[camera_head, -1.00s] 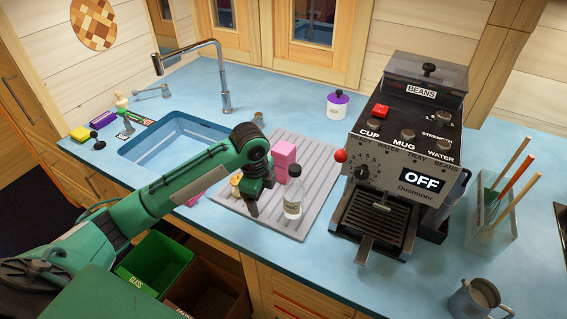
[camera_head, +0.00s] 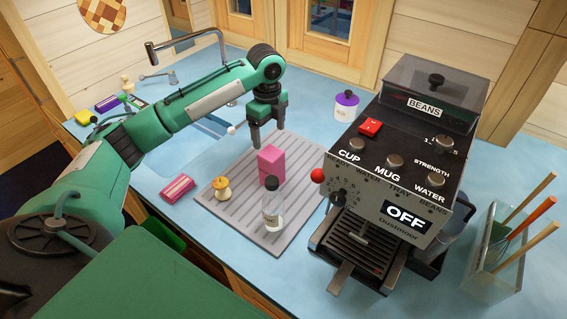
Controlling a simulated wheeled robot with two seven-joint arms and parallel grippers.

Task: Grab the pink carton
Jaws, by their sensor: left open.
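The pink carton (camera_head: 271,163) stands upright on the grey ribbed drying mat (camera_head: 234,222), behind a clear bottle. My left gripper (camera_head: 268,143) is open, with its fingers pointing down. In the picture its fingertips are just above and at the back of the carton's top. I cannot tell whether they touch it. No part of the carton seems to be held. My right gripper is not in view.
The clear bottle (camera_head: 273,207) stands close in front of the carton. The coffee machine (camera_head: 390,160) stands to the right, and a purple-lidded jar (camera_head: 346,106) behind.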

